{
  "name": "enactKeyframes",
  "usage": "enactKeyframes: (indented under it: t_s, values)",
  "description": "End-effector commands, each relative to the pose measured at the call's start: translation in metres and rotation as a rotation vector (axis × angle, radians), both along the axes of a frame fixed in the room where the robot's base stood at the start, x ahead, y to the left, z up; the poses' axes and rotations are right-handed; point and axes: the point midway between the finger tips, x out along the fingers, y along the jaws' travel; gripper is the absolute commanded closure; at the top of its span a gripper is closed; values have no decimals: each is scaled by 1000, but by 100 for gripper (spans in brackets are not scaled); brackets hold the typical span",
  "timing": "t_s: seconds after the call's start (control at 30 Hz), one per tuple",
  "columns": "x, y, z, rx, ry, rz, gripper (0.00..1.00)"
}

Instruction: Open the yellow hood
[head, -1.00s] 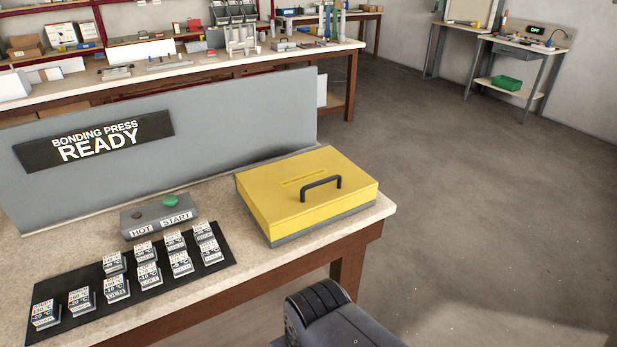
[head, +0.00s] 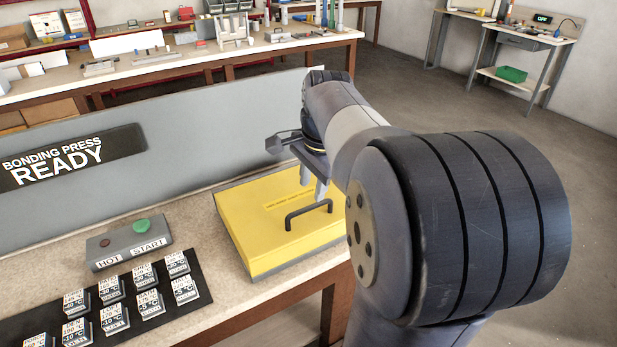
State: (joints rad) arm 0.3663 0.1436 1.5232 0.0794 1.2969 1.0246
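The yellow hood (head: 260,235) lies closed on its grey base at the right end of the workbench. A dark bar handle (head: 308,212) stands on its top near the front edge. My gripper (head: 313,190) points down above the hood, behind the handle. Its fingers appear apart with nothing between them, and it does not hold the handle. My own arm hides the right part of the hood and some of the gripper.
A grey box with red and green buttons (head: 128,243) sits left of the hood. A black mat (head: 190,308) with several labelled blocks lies in front. A grey panel reading "BONDING PRESS READY" (head: 200,150) stands behind. The floor at right is clear.

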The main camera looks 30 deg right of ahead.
Motion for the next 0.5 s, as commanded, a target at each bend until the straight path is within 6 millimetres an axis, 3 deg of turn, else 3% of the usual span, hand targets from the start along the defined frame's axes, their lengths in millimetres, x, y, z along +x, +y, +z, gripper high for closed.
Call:
enactKeyframes:
  t_s: [0.1, 0.23, 0.5]
  values:
    - [12, -15, 8, 19, 0, -95, 66]
    - [16, -20, 7, 25, 1, -130, 66]
    - [23, -19, -36, 27, 4, -128, 66]
